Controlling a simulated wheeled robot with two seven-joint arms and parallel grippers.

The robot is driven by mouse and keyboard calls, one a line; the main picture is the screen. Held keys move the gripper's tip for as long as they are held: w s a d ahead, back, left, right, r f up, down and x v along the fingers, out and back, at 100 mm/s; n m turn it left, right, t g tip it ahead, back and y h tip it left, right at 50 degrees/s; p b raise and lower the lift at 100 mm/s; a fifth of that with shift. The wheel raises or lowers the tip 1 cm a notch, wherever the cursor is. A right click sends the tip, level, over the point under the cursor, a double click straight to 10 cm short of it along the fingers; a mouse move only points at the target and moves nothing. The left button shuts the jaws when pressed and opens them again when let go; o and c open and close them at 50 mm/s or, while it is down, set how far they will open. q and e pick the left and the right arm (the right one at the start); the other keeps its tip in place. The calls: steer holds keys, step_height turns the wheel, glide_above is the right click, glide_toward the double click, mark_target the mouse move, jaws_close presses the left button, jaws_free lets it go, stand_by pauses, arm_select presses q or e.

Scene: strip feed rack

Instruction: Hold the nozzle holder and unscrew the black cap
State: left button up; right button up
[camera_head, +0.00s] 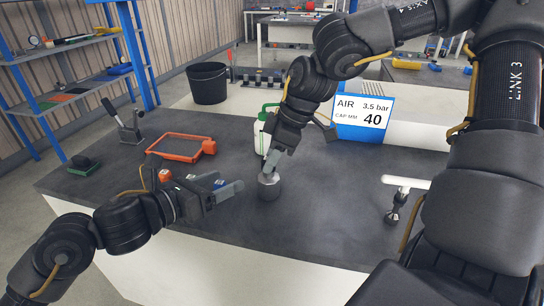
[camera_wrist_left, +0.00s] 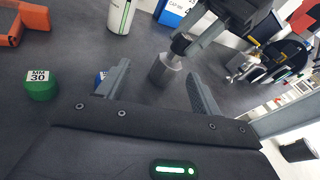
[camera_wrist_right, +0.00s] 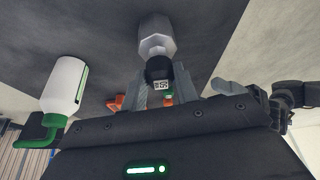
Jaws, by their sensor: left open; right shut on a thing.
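A white bottle with green top (camera_head: 262,135) stands behind the holder. A sign (camera_head: 362,112) reads AIR 3.5 bar, CAP MM 40. A green cap marked MM 30 (camera_wrist_left: 42,86) is nearby. A white-handled tool (camera_head: 404,184) stands right.

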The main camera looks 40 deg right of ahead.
mark_target(260, 187)
arm_select(q)
steer(key=m, duration=0.1)
steer(key=s+f+m+g+y, duration=0.1)
steer(key=s+d+f+m, duration=0.1)
steer(key=shift+s+f+m, duration=0.1)
steer(key=shift+f+m, duration=0.15)
steer(key=shift+m, duration=0.15)
steer(key=shift+x, duration=5)
steer(key=shift+s+f, duration=0.15)
steer(key=c, duration=0.6)
steer(key=o, duration=0.6)
steer(key=shift+c, duration=0.6)
steer(key=c, duration=0.5)
